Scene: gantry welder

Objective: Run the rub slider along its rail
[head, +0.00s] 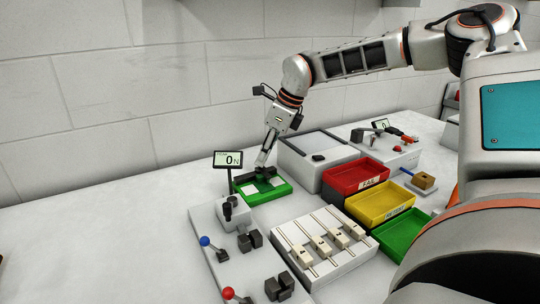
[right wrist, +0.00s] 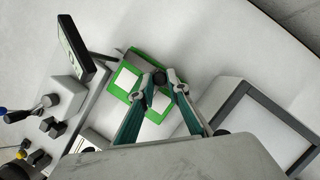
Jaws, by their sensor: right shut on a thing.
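The rub slider is a dark block (head: 268,171) on a green base (head: 268,195) with white pads, at the back of the bench in the head view. My right gripper (head: 262,164) reaches down to it from the upper right. In the right wrist view its fingers (right wrist: 160,82) are closed around the dark block (right wrist: 159,76), over the green base (right wrist: 121,93). The fingers partly hide the block and the pads. The rail itself is not clearly seen. A small display (head: 228,158) beside the base reads 0 N. My left gripper is not in view.
A grey box (head: 322,176) stands right of the base. Red (head: 337,187), yellow (head: 370,220) and green (head: 420,222) trays lie further right. A lever panel (head: 222,262) and a white board with several sliders (head: 350,262) are in front.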

